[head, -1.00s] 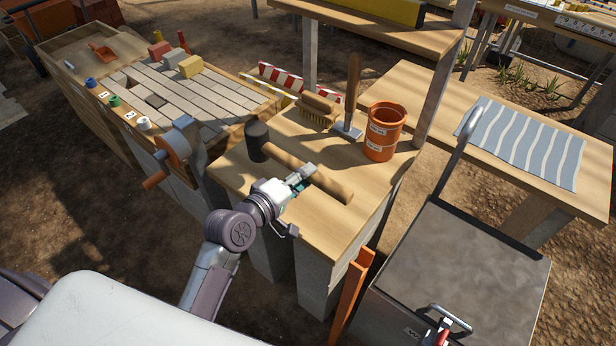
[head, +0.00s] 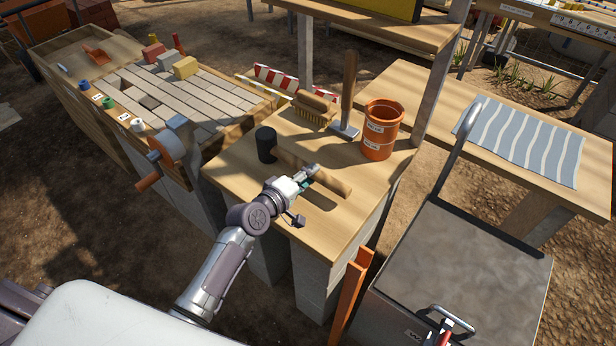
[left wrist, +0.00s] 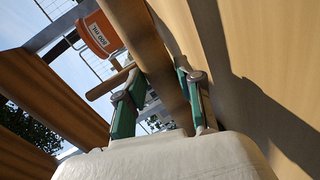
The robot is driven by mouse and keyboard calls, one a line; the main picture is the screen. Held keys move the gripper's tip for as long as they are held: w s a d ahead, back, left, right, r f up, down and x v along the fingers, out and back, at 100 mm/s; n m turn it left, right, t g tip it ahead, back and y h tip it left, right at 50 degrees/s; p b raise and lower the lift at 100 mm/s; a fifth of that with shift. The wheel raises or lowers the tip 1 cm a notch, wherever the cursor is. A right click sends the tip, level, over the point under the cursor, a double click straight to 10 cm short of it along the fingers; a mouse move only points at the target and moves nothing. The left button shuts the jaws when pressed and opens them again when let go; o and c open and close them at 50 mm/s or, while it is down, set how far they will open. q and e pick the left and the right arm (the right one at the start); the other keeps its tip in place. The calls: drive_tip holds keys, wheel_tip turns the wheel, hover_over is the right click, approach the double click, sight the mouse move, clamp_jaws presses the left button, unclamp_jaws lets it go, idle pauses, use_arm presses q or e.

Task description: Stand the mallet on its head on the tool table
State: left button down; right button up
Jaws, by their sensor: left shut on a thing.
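The mallet has a black head (head: 266,145) and a thick wooden handle (head: 333,182). It is at the tool table (head: 238,178), with its head toward the table's left side and the handle stretching right. My left gripper (head: 310,173) is shut around the handle, partly hiding it. In the left wrist view the handle (left wrist: 146,42) runs between the two green-sided fingers (left wrist: 160,103). A shadow lies on the tabletop beside it; I cannot tell how far the handle is off the wood. The head's round top faces up. My right gripper is not in view.
A brush (head: 314,110), an upright-handled tool (head: 348,90) and an orange bucket (head: 381,130) stand along the table's back. A crank winch (head: 163,158) is at the left. A grey cart (head: 455,265) stands at the right. The table's front area is clear.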

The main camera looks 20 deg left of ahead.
use_arm(q)
drive_tip(key=shift+r, duration=0.25)
drive_tip(key=shift+f, duration=0.1)
drive_tip(key=c, duration=1.2)
unclamp_jaws()
drive_tip(key=shift+f, duration=0.25)
drive_tip(key=o, duration=0.5)
drive_tip(key=shift+r, duration=0.25)
drive_tip(key=v, duration=1.2)
drive_tip(key=shift+s, duration=0.1)
